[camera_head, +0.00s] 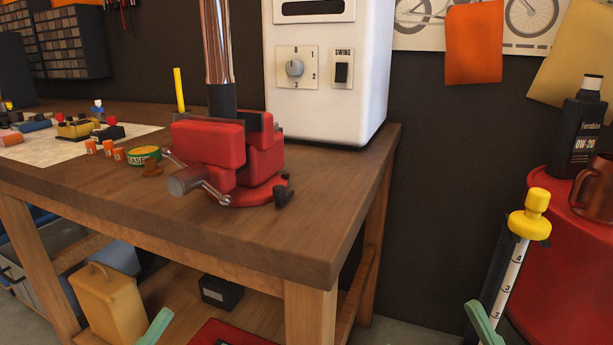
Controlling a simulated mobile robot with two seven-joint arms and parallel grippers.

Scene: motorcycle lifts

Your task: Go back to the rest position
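A pale green tip (155,327), which looks like part of my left gripper, shows at the bottom edge in front of the bench. A similar green tip (484,322), which looks like part of my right gripper, shows at the bottom right. Each shows only in part, with the rest below the frame, so I cannot see whether either is open or shut. The right tip is close to the left side of a graduated tube with a yellow cap (530,213). The tube leans slightly, and its lower end is cut off. I cannot tell whether they touch.
A wooden workbench (330,225) carries a red vise (225,150) holding an upright metal tube, a white machine (325,70), a green tin (145,155) and small parts. A red surface at right (575,230) holds a black bottle (577,125) and brown mug (592,188).

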